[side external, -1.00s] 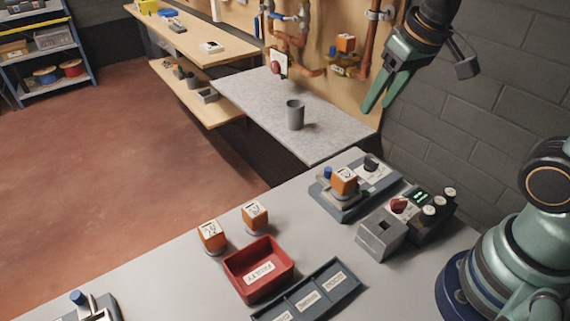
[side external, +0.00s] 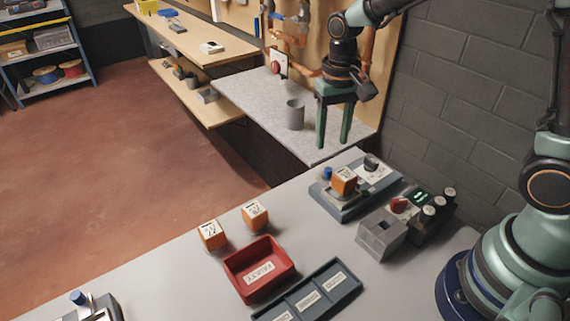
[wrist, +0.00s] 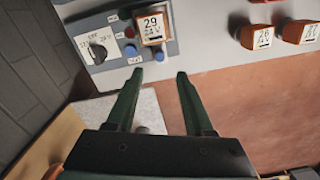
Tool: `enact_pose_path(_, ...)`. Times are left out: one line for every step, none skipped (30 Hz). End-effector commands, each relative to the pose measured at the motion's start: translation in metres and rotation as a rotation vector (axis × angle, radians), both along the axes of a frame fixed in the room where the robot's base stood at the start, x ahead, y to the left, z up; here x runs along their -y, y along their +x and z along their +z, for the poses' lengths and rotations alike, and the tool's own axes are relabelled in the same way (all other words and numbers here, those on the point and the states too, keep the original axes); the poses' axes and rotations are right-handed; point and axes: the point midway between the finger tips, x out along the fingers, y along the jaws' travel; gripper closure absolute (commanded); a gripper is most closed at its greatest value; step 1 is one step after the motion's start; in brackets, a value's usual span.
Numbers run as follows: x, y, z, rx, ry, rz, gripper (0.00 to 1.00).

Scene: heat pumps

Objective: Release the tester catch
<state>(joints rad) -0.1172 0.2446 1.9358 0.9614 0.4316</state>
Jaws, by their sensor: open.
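I cannot tell whether the catch is closed. My gripper (side external: 333,144) points down with its fingers apart and empty, above and behind the tester. In the wrist view (wrist: 160,74) its fingertips are short of the block.
Two more orange blocks (side external: 212,236) (side external: 255,214) stand on the table left of the tester. A red tray (side external: 243,285), a blue-grey divided tray (side external: 322,297) and a grey box (side external: 381,236) are nearby. A grey cup (side external: 295,115) stands on the bench behind.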

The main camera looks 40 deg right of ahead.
Motion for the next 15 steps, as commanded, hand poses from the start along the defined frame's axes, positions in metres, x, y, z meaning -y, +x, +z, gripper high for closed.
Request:
enact_pose_path(0.0,-0.002,-0.012,-0.007,-0.001,0.0,0.47)
enact_pose_path(0.0,-0.002,-0.017,-0.007,-0.001,0.0,0.47)
enact_pose_path(0.0,-0.001,-0.026,-0.007,-0.001,0.0,0.47)
enact_pose_path(0.0,-0.002,-0.031,-0.007,-0.001,0.0,0.47)
enact_pose_path(0.0,-0.002,-0.037,-0.008,-0.001,0.0,0.47)
enact_pose_path(0.0,-0.001,-0.044,-0.005,0.0,0.0,0.47)
enact_pose_path(0.0,-0.001,-0.049,-0.007,-0.001,0.001,0.47)
enact_pose_path(0.0,-0.001,-0.054,-0.004,-0.001,0.001,0.47)
enact_pose_path(0.0,-0.001,-0.06,-0.004,-0.001,0.001,0.47)
enact_pose_path(0.0,-0.001,-0.064,-0.004,-0.001,0.001,0.47)
enact_pose_path(0.0,-0.001,-0.067,-0.004,-0.001,0.001,0.47)
enact_pose_path(0.0,-0.001,-0.072,-0.003,0.0,0.001,0.47)
enact_pose_path(0.0,-0.001,-0.074,-0.003,0.0,0.001,0.47)
enact_pose_path(0.0,-0.001,-0.076,-0.002,0.0,0.001,0.47)
enact_pose_path(0.0,-0.001,-0.079,-0.002,0.0,0.001,0.47)
